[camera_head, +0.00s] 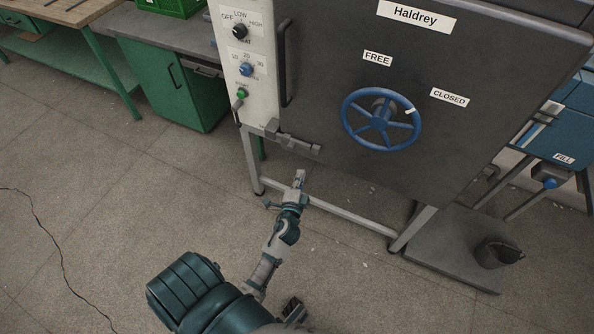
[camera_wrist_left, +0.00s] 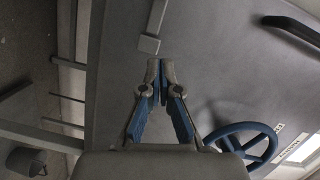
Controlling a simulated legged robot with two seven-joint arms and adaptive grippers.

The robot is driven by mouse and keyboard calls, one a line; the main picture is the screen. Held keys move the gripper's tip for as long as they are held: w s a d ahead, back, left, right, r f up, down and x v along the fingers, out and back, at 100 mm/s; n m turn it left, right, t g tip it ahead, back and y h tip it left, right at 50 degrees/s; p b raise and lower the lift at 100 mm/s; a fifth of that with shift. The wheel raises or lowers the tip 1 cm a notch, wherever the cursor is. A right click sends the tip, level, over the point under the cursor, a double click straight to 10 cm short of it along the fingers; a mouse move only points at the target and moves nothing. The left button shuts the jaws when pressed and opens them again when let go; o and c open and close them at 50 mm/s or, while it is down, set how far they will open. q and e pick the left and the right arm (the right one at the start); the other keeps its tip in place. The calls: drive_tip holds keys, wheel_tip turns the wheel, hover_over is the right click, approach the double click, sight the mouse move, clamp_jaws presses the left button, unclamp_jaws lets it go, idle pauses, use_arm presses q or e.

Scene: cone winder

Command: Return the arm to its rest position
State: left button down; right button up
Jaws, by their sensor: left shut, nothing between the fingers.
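My left arm (camera_head: 263,268) reaches up from the bottom of the head view toward the grey machine (camera_head: 335,110). My left gripper (camera_head: 299,176) is in front of the machine's lower edge, below the latch bar (camera_head: 295,138). It is shut and empty, and in the left wrist view its two fingertips (camera_wrist_left: 161,65) meet. The latch (camera_wrist_left: 149,44) shows just beyond the fingertips there; whether they touch it I cannot tell. My right gripper is not in view.
A blue handwheel (camera_head: 381,119) is on the machine door, between labels FREE and CLOSED. A control panel with knobs (camera_head: 246,69) is at its left. A dark bucket (camera_head: 497,252) stands at right. A green cabinet (camera_head: 172,85) is at upper left. The floor at left is mostly clear.

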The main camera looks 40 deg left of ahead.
use_arm(q)
drive_tip(key=s+d+f+n+g+h+p, duration=0.1)
drive_tip(key=s+d+f+n+g+h, duration=0.2)
drive_tip(key=f, duration=0.6)
drive_tip(key=s+d+f+g+h+p, duration=0.1)
drive_tip(key=s+d+f+g, duration=0.2)
drive_tip(key=f, duration=0.6)
drive_tip(key=s+d+f+n+g+h, duration=0.1)
drive_tip(key=s+d+f+g, duration=0.1)
drive_tip(key=s+f, duration=0.3)
drive_tip(key=s+d+f+n+g+h+p, duration=0.1)
drive_tip(key=s+f, duration=0.5)
drive_tip(key=s, duration=0.6)
drive_tip(key=s+d+f+n+g+h+p, duration=0.1)
drive_tip(key=s+d+f+g, duration=0.3)
drive_tip(key=s, duration=0.4)
drive_tip(key=shift+s+d+f+n+g+h, duration=0.4)
drive_tip(key=shift+d+f+n+h, duration=0.1)
drive_tip(key=shift+d+f+n, duration=0.4)
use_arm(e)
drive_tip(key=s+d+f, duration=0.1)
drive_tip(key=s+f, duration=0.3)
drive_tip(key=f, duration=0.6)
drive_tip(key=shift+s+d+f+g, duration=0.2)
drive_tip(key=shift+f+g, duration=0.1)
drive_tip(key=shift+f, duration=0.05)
